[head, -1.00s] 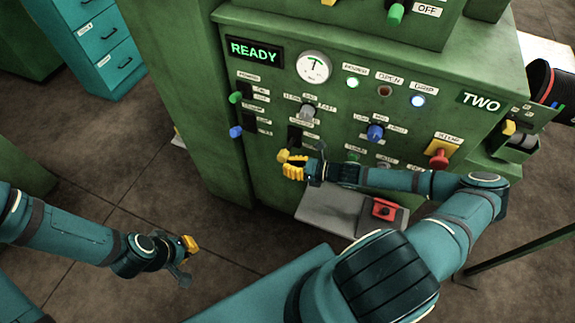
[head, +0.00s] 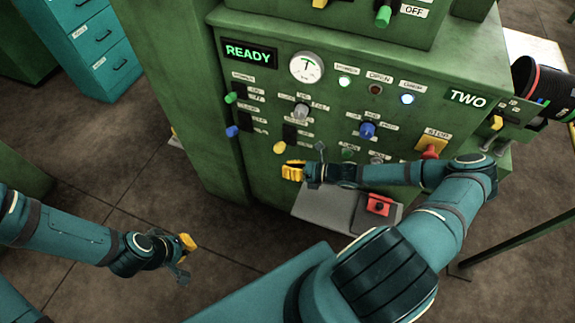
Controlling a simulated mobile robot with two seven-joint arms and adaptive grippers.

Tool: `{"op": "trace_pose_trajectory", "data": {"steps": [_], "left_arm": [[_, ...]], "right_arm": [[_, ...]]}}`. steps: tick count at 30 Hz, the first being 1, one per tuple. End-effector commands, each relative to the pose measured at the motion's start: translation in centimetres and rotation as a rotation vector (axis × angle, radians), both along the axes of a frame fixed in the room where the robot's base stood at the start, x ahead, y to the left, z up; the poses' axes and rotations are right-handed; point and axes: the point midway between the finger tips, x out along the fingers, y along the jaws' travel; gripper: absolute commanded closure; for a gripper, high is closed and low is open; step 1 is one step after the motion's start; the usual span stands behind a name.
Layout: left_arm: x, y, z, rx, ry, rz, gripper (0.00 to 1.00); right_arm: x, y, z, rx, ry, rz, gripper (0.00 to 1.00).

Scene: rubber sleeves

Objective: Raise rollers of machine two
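Machine two (head: 330,115) is a green cabinet with a lit READY display (head: 249,53) and the sign TWO (head: 467,97). On its front left are a green knob (head: 230,98), a blue knob (head: 232,131) and a yellow knob (head: 279,148) below a dark slot (head: 291,134). My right gripper (head: 293,171) is just below and right of the yellow knob, with a small gap visible between them. Its finger opening is unclear. My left gripper (head: 186,257) is over the floor, away from the machine, its opening also unclear. No rollers can be made out for certain.
A grey shelf (head: 322,208) with a red button box (head: 379,205) juts out below my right forearm. A red stop knob (head: 431,151) and a dark roll (head: 540,82) are at the right. Teal drawers (head: 95,45) stand back left. The left floor is clear.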

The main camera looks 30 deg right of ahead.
Motion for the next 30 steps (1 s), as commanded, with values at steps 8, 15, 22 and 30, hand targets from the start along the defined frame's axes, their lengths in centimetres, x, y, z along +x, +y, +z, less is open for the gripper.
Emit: {"op": "trace_pose_trajectory", "data": {"steps": [8, 15, 22, 30], "left_arm": [[0.0, 0.0, 0.2, 0.000, -0.001, 0.000, 1.00], [0.1, 0.0, 0.3, 0.000, -0.002, 0.002, 1.00], [0.1, 0.0, 0.3, 0.000, -0.002, 0.002, 1.00], [0.1, 0.0, 0.3, 0.000, -0.002, 0.002, 1.00]], "right_arm": [[-4.0, -4.0, 0.8, -0.003, 0.002, 0.000, 1.00], [-6.4, -6.3, 1.4, -0.001, 0.001, 0.001, 1.00], [-7.0, -6.9, 1.6, 0.000, 0.000, 0.001, 1.00], [-7.0, -6.9, 1.6, 0.001, -0.001, 0.002, 1.00]]}}
